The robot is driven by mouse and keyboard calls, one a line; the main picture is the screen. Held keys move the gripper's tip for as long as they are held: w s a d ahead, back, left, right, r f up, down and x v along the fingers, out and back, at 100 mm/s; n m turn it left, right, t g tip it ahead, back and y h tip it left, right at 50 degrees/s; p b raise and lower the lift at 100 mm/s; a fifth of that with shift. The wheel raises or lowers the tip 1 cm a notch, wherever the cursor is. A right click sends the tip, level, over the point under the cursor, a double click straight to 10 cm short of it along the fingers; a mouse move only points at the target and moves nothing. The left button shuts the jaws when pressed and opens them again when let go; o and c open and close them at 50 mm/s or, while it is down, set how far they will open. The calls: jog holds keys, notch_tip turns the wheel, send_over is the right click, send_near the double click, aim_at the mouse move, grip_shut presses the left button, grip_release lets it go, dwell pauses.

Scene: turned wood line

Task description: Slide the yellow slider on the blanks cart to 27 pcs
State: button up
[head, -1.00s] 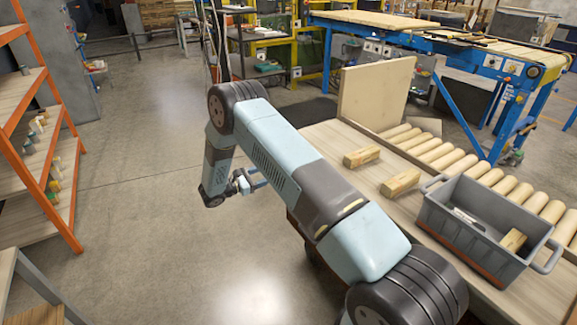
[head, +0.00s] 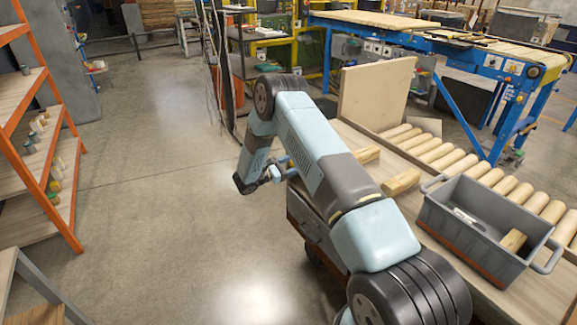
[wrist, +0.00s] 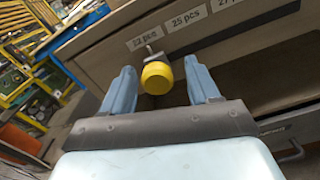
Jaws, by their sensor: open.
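The yellow slider (wrist: 157,77) is a round knob on a short metal stem, seen in the wrist view. It stands under the labels on the blanks cart (wrist: 235,60), near the gap between the label that seems to read 23 pcs (wrist: 145,37) and the 25 pcs label (wrist: 186,18). The 27 pcs label (wrist: 228,3) is farther right, cut by the frame's top. My gripper (wrist: 158,68) is open, with one finger on each side of the knob; contact is not visible. In the head view my gripper (head: 284,168) is beside the cart (head: 307,228), and the slider is hidden.
A grey tote (head: 475,235) and wooden blanks (head: 401,182) lie on the worktop above, before a row of rollers (head: 447,157). An orange shelf rack (head: 60,200) stands at the left. The floor (head: 180,200) between is clear.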

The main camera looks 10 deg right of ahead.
jog(key=shift+w+d, duration=0.1)
jog(key=shift+d, duration=0.15)
grip_shut()
dwell(0.5)
